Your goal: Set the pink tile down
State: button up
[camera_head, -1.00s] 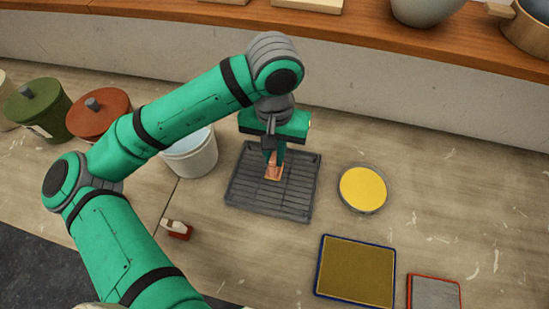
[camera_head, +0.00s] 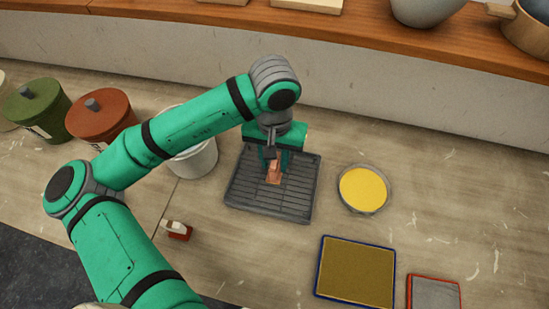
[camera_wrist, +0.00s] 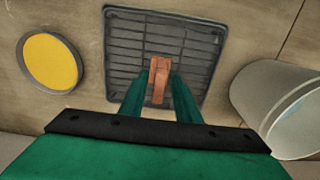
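The pink tile (camera_head: 274,174) is a small copper-pink piece between the fingers of my gripper (camera_head: 275,168). In the wrist view the tile (camera_wrist: 160,74) sits between the two green fingertips (camera_wrist: 159,78), which appear to touch its sides. My gripper points down over the dark grey ribbed rack (camera_head: 245,192), near its middle. The tile is at or just above the slats; I cannot tell whether it touches them. The rack (camera_wrist: 125,50) also fills the upper middle of the wrist view.
A round dish with a yellow top (camera_head: 363,190) stands right of the rack. A whitish bucket (camera_head: 195,160) stands left, close to my arm. A blue-edged tray (camera_head: 355,272), a red-edged tray (camera_head: 434,293) and a small red-and-white item (camera_head: 178,230) lie nearer.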

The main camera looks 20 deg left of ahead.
jog(key=shift+s+r, duration=0.1)
notch_tip(320, 180, up, 12)
dwell(0.7)
notch_tip(320, 180, down, 12)
jog(key=shift+r, duration=0.55)
dwell(0.4)
